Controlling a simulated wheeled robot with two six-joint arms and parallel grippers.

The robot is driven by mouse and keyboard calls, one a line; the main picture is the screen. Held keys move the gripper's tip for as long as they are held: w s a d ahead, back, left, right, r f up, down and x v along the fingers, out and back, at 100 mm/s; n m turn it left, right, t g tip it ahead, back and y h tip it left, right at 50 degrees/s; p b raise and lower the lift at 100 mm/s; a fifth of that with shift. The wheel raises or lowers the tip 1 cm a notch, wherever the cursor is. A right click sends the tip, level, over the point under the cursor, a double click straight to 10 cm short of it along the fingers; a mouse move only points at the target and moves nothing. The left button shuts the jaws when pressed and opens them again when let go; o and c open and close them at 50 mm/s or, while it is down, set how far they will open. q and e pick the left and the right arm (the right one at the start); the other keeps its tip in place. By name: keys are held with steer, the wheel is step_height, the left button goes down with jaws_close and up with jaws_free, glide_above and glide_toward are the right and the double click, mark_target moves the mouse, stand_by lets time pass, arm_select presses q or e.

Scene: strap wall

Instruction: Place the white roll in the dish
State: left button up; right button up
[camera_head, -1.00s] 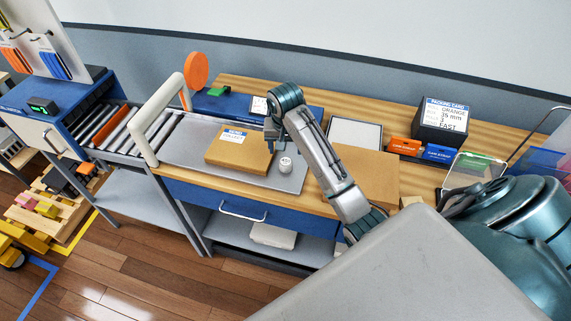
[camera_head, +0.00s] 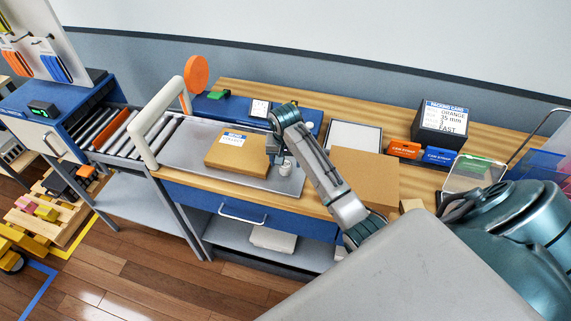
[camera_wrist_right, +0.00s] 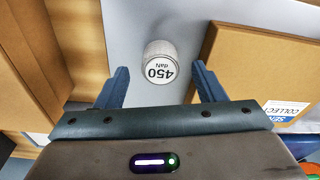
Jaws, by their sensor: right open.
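The white roll (camera_head: 285,167) stands upright on the grey plate beside the cardboard box. A clear shallow tray (camera_head: 475,173) at the right may be the dish; I cannot tell for sure. My left gripper is not in view.
The box (camera_head: 238,152) lies just left of the roll. A larger brown box (camera_head: 365,178) and a light framed tray (camera_head: 354,136) are to the right. Orange (camera_head: 403,149) and blue cartons stand before the black packing card box (camera_head: 440,124). Rollers lie at left.

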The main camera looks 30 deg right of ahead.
steer(key=shift+w+f, duration=0.15)
steer(key=shift+f, duration=0.8)
steer(key=shift+d, duration=0.1)
steer(key=c, duration=1.1)
